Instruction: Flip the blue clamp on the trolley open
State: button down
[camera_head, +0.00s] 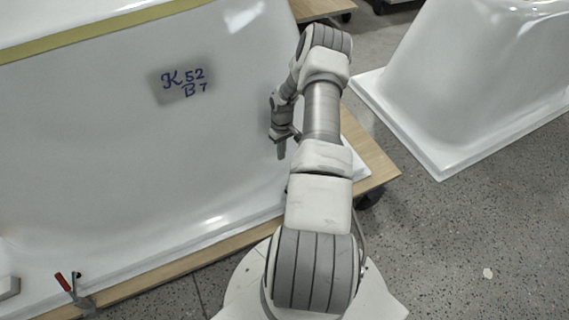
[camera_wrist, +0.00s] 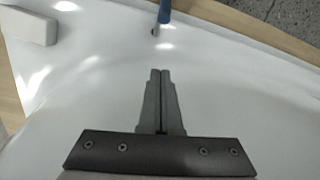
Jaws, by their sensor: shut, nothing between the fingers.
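The blue clamp shows in the wrist view only as a blue handle (camera_wrist: 165,12) at the top edge, with a small dark tip just below it over the white surface. The rest of it is cut off by the frame. I cannot make it out in the head view, where my arm hides part of the trolley. My gripper (camera_wrist: 160,72) is shut and empty, its fingers together and pointing toward the handle, apart from it. In the head view my gripper (camera_head: 281,154) hangs in front of the tub's right part. The trolley's wooden edge (camera_head: 372,165) shows beside my arm.
A large white bathtub shell (camera_head: 120,170), marked K 52 B 7, stands on the trolley. A red-handled clamp (camera_head: 63,282) is at the lower left. A pale block (camera_wrist: 28,25) sits at the wrist view's upper left. Another shell (camera_head: 480,90) stands right, with free floor before it.

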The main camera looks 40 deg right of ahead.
notch_tip(320, 180, down, 9)
jog(key=b, duration=0.3)
jog(key=shift+s+a+r, duration=0.2)
jog(key=shift+s+r, duration=0.05)
jog(key=shift+s, duration=0.45)
jog(key=shift+s+a+r, duration=0.2)
jog(key=shift+s+r, duration=0.1)
jog(key=shift+s, duration=0.4)
jog(key=shift+s+a+r, duration=0.2)
jog(key=shift+s+r, duration=0.05)
jog(key=shift+s, duration=0.45)
jog(key=shift+s+r, duration=0.1)
jog(key=shift+r, duration=0.05)
jog(key=shift+s+r, duration=0.1)
jog(key=shift+s, duration=0.05)
